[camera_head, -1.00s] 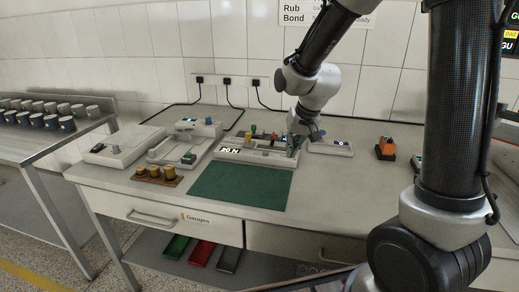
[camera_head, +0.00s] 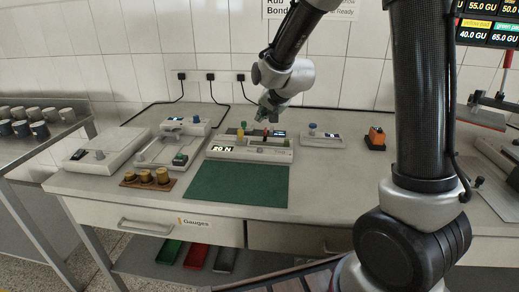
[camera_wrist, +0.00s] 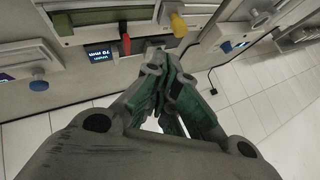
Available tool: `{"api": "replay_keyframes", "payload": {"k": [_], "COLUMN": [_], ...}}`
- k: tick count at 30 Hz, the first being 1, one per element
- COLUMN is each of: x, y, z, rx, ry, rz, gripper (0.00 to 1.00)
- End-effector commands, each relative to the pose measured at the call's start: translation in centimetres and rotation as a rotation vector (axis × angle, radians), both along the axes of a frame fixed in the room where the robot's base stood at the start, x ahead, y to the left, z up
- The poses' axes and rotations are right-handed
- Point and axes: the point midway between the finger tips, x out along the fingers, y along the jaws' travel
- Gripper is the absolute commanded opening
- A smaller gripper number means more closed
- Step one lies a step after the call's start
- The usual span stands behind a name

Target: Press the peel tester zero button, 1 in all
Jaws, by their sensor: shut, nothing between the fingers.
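The long grey tester with an "N" readout (camera_head: 222,150) stands behind the green mat and looks like the peel tester. No label naming it is readable. Green (camera_head: 240,134), yellow and red (camera_head: 265,132) knobs or buttons stand along its back. I cannot tell which is the zero button. My gripper (camera_head: 268,113) is shut and empty, above the tester's back edge. Contact is not visible.
A small unit with a blue button (camera_head: 313,127) sits to the right, then an orange item (camera_head: 376,137). The green mat (camera_head: 238,185) is clear. A tiled wall stands behind the table.

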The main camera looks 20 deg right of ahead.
Motion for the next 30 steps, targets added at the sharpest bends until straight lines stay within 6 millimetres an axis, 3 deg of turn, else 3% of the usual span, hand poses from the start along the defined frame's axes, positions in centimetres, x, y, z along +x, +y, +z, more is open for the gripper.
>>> {"api": "replay_keyframes", "payload": {"k": [8,21,30], "x": [0.0,0.0,0.0], "y": [-0.1,0.0,0.0], "z": [-1.7,-7.5,-8.8], "rx": [-0.004,-0.002,-0.001], "ry": [0.003,0.004,0.001], "rz": [0.0,0.001,0.001], "gripper": [0.0,0.0,0.0]}}
